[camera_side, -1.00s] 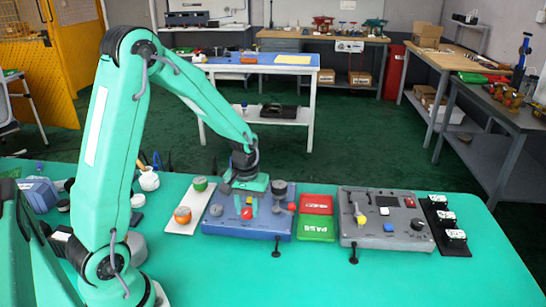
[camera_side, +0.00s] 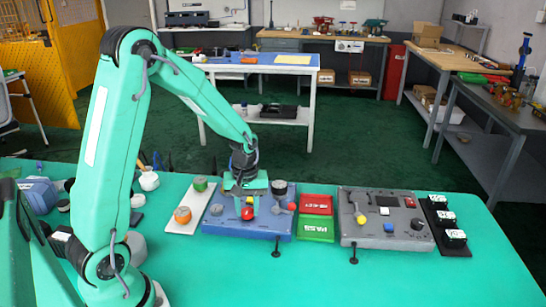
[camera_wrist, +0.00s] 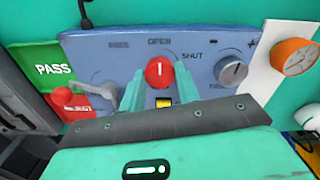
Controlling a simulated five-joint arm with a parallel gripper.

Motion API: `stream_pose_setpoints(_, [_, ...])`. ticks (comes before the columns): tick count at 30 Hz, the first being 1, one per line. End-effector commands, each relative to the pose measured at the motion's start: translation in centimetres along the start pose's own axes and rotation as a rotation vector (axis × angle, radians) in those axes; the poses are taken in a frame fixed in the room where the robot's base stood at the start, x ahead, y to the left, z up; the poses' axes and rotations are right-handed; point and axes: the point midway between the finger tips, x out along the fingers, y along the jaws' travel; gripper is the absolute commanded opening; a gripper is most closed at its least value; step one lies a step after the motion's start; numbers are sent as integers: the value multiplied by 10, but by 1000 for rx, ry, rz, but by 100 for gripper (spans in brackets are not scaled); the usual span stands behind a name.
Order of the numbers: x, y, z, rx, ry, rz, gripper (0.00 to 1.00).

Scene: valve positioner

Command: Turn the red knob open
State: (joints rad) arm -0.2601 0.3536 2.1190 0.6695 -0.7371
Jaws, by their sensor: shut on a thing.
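The red knob (camera_wrist: 159,72) sits on the blue panel (camera_wrist: 95,48), between the OPEN and SHUT labels and the yellow square. Its white mark points up in the wrist view, toward the OPEN label (camera_wrist: 160,42). My gripper (camera_wrist: 160,80) is shut on the red knob, one green finger on each side. In the side view my gripper (camera_side: 247,200) reaches down over the blue panel (camera_side: 220,226), and the red knob (camera_side: 247,213) shows below it. The parts of the knob behind the fingers are hidden.
Green PASS (camera_side: 316,229) and red REJECT (camera_side: 316,204) blocks lie right of the panel. A grey box (camera_side: 350,205) stands further right.

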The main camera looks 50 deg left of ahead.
Motion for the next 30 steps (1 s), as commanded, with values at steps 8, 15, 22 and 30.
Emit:
stream_pose_setpoints(8, [-1,0,0,-1,1,1,54])
stream_pose_setpoints(15, [-2,0,0,0,1,1,54])
stream_pose_setpoints(22, [-16,1,-1,0,3,3,54])
stream_pose_setpoints(30, [-50,1,-1,0,4,4,54])
